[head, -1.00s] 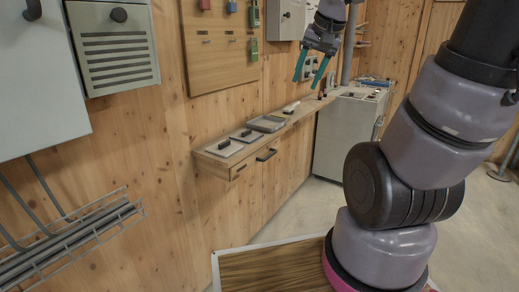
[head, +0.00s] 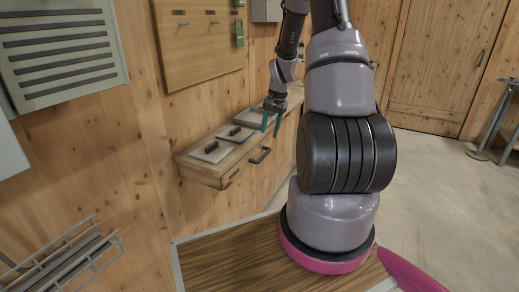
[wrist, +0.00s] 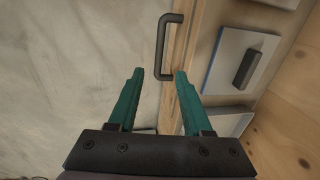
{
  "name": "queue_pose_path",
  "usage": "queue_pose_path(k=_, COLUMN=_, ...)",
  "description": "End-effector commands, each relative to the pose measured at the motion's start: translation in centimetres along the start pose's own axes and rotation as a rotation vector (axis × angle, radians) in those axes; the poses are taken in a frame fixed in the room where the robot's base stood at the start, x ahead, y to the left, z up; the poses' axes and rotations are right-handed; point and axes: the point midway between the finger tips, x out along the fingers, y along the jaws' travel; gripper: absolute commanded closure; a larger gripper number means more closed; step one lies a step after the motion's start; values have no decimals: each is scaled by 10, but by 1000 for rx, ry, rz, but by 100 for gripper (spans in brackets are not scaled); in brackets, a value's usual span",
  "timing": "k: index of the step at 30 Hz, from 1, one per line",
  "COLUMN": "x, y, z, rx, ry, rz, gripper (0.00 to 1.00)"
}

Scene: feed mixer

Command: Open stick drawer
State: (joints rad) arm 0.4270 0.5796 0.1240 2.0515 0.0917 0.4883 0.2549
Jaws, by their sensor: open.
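The wooden drawer (head: 245,168) is set in the front of the wall shelf and looks shut. Its dark bar handle (head: 260,155) also shows in the wrist view (wrist: 160,47). My gripper (head: 271,127) has green fingers and is open and empty. In the head view it is just above and to the right of the handle. In the wrist view the near end of the handle appears between the fingertips (wrist: 160,75); I cannot tell whether they touch it.
Grey plates with dark grips (head: 212,149) lie on the shelf top (head: 190,158), close to the gripper. A wire rack (head: 65,260) is on the wall at the lower left. A wooden door (head: 440,70) is at the back right. The concrete floor (head: 440,180) on the right is mostly open.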

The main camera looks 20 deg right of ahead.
Motion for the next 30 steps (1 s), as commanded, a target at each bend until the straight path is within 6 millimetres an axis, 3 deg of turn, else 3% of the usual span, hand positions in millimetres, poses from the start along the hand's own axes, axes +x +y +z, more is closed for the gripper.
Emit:
queue_pose_path(k=15, x=86, y=0, z=1, rx=-1, ry=-3, rz=1, gripper=50)
queue_pose_path(k=21, x=102, y=0, z=1, rx=-1, ry=-1, rz=0, gripper=50)
queue_pose_path(k=30, x=103, y=0, z=1, rx=-1, ry=0, rz=0, gripper=50)
